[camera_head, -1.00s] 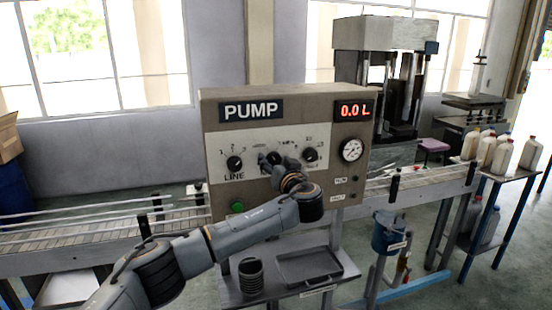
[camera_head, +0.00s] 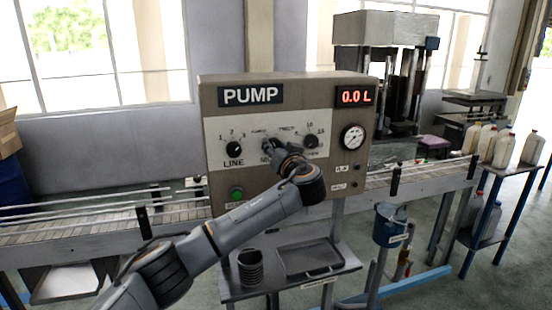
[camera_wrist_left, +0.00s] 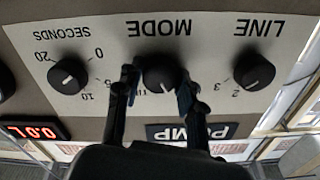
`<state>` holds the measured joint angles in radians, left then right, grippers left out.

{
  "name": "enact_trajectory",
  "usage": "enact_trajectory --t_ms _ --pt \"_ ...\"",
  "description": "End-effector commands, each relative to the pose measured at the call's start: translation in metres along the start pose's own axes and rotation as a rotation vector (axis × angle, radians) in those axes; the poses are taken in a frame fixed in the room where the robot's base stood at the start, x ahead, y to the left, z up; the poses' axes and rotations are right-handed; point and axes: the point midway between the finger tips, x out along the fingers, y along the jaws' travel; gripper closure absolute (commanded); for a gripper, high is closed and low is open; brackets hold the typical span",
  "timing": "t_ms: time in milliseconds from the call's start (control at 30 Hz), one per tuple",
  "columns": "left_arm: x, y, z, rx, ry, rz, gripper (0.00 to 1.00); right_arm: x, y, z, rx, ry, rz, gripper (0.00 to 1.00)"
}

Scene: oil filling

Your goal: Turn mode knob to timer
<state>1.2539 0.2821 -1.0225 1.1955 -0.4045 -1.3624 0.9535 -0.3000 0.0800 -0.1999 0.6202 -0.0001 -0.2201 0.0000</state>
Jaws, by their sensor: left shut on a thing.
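The pump panel (camera_head: 215,133) carries three black knobs in a row. The mode knob (camera_wrist_left: 160,76) is the middle one, under the upside-down word MODE in the left wrist view. My left gripper (camera_wrist_left: 158,82) has a finger on each side of this knob and is shut on it. In the head view my left gripper (camera_head: 272,148) is at the middle of the panel and covers most of the knob. The mode knob's pointer and part of its labels are hidden by the fingers. My right gripper is not in view.
The line knob (camera_head: 234,149) is to the left and the seconds knob (camera_head: 311,142) to the right, both close by. The display (camera_head: 356,96) reads 0.0 L. A gauge (camera_head: 353,137), green button (camera_head: 237,193) and tray (camera_head: 308,260) are near.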

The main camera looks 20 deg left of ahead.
Motion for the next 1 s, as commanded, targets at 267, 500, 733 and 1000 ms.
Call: enact_trajectory --t_ms 267,500,733,1000 --pt "0.0 0.003 0.006 0.182 0.0 0.001 0.93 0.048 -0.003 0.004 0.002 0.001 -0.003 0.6" --pt "0.0 0.001 0.001 0.411 -0.001 0.0 0.93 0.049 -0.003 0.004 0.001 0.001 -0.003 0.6" --pt "0.0 0.001 0.0 0.623 -0.001 0.001 0.93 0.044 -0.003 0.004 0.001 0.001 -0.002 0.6" --pt "0.0 0.001 0.0 0.818 -0.002 0.0 0.93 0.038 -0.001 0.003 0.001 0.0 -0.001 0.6"
